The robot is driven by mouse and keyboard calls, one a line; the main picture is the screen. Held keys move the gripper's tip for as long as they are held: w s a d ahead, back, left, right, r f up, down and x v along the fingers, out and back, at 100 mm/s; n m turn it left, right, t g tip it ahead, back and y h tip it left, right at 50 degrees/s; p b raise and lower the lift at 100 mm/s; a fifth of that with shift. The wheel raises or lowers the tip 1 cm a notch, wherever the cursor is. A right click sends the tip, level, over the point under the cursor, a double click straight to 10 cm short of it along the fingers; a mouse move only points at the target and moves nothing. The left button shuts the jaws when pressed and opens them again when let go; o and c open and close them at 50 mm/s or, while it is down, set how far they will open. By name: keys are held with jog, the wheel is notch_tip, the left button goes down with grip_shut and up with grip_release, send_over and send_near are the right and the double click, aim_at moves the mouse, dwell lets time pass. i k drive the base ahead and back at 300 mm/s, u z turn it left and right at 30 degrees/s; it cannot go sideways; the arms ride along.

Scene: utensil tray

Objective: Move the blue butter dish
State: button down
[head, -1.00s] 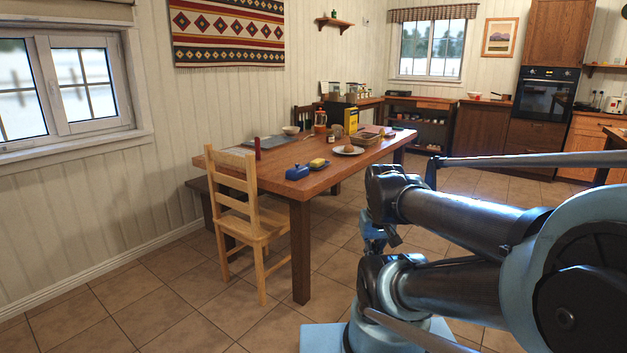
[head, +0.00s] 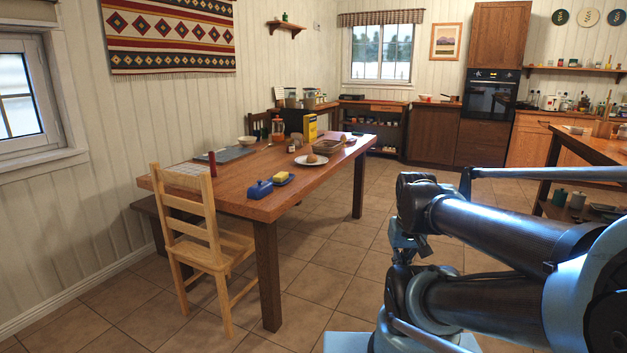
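The blue butter dish (head: 259,189) sits on the wooden dining table (head: 235,200), close to its near edge. A yellow block of butter (head: 282,176) lies just right of it on a small blue base; I cannot tell whether the two blue pieces touch. My gripper (head: 408,247) is partly visible at the folded arm, right of the table and well apart from the dish. Its fingers are too small and dark to show whether they are open or shut.
A wooden chair (head: 200,232) stands at the table's near left. A plate with a bread roll (head: 311,160), a red pepper mill (head: 212,164), a basket (head: 327,146) and a yellow box (head: 310,128) are on the table. Tiled floor (head: 330,270) is clear between table and arm.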

aim_at(281, 178)
jog(key=z, duration=0.25)
jog(key=i, duration=1.2)
jog(key=u, duration=0.25)
